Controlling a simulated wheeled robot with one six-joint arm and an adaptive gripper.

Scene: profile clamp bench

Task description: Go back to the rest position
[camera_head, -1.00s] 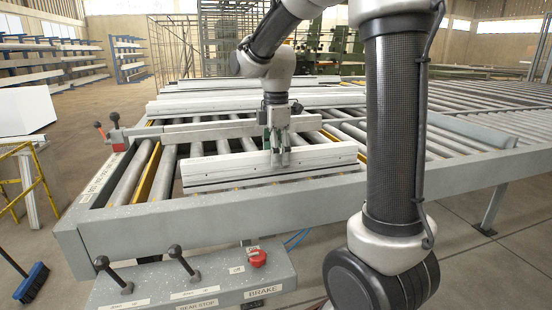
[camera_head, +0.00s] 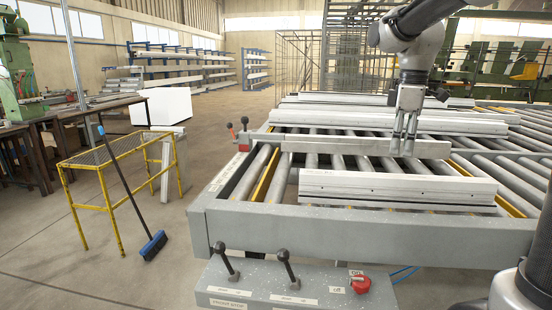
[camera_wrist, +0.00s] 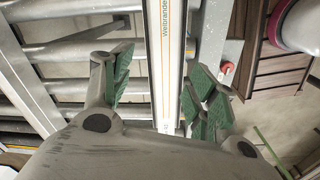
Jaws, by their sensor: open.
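My gripper (camera_head: 403,152) hangs fingers down above the roller bench, with its tips in front of the grey clamp bar (camera_head: 330,143) in the head view. In the wrist view my gripper (camera_wrist: 160,88) shows two spread fingers with green pads and nothing held. A white profile (camera_head: 390,187) lies across the rollers near the front of the bench. In the wrist view a white profile with printed lettering (camera_wrist: 166,50) runs through the gap between the fingers, apparently below them. The exact height of the fingertips above it cannot be told.
The roller bench (camera_head: 340,226) has a control panel with black levers (camera_head: 284,262) and a red button (camera_head: 360,283) at its front. More white profiles (camera_head: 400,120) lie behind the clamp bar. A yellow stand (camera_head: 110,180) and a broom (camera_head: 152,245) stand left on open floor.

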